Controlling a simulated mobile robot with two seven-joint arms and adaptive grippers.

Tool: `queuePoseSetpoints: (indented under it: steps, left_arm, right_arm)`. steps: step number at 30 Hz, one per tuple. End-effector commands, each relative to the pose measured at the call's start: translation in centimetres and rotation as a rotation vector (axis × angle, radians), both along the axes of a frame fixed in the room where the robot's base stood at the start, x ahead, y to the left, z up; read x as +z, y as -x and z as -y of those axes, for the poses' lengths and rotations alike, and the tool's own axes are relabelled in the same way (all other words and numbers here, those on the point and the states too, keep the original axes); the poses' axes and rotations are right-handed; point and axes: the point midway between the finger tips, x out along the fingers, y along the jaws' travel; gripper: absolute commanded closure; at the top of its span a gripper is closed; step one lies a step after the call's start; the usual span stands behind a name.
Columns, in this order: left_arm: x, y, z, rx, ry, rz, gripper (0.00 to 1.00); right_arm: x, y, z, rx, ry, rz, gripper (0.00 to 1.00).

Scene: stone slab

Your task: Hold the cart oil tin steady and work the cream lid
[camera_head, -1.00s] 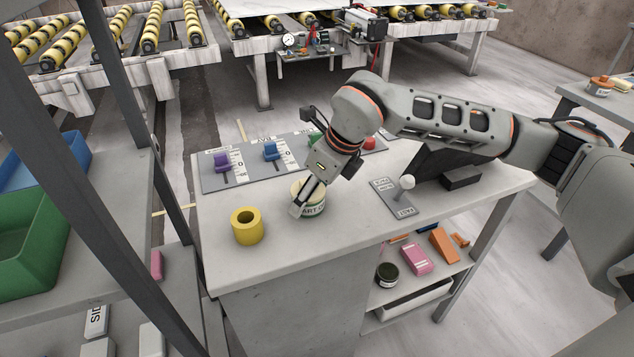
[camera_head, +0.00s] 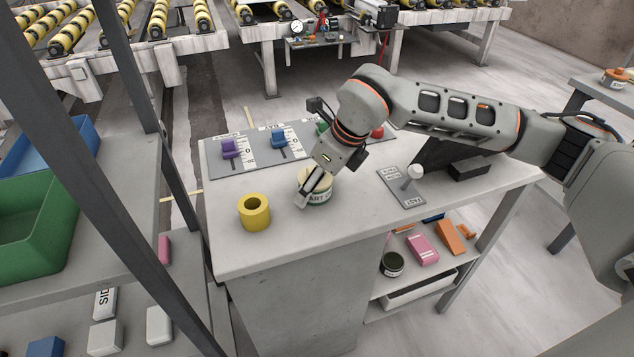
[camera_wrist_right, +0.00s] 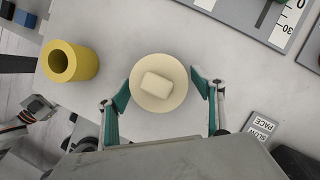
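The cart oil tin (camera_head: 323,194) stands upright on the stone-topped bench, its label partly covered by my right gripper. Its cream lid (camera_wrist_right: 178,99) is round with a raised block on top, seen from above in the right wrist view. My right gripper (camera_head: 309,192) reaches down over the tin. In the right wrist view its fingers (camera_wrist_right: 160,84) stand on either side of the lid, close to its edge; I cannot tell whether they press on it. My left gripper is outside the head view; part of my left arm shows at the wrist view's left edge, its fingers not clear.
A yellow ring (camera_head: 254,212) stands left of the tin, also in the wrist view (camera_wrist_right: 70,62). Behind are a slider panel (camera_head: 217,170) with coloured knobs and, at right, a lever plate (camera_head: 407,195). The bench front (camera_head: 290,243) is clear.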

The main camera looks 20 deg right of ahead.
Motion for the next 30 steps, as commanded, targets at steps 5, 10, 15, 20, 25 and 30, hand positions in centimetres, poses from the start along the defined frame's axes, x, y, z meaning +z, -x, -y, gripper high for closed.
queuePoseSetpoints:
  steps: [5,10,15,20,25,30]
  left_arm:
    - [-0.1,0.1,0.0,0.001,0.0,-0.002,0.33]
    - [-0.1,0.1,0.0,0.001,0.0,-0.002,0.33]
    - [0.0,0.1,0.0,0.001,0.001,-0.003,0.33]
    - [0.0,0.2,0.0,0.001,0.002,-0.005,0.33]
    - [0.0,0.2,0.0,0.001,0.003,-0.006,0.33]
    - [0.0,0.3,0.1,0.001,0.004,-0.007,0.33]
  right_arm:
    - [0.1,0.0,0.0,0.0,0.0,0.0,0.33]
    - [1.1,0.2,0.3,0.0,-0.001,0.003,0.33]
    - [3.4,1.0,0.9,-0.001,0.0,0.004,0.33]
    - [5.5,1.7,1.4,0.0,0.0,0.004,0.33]
    - [6.9,2.1,1.7,0.0,0.001,0.003,0.33]
    - [7.3,2.4,1.8,0.001,0.0,0.001,0.33]
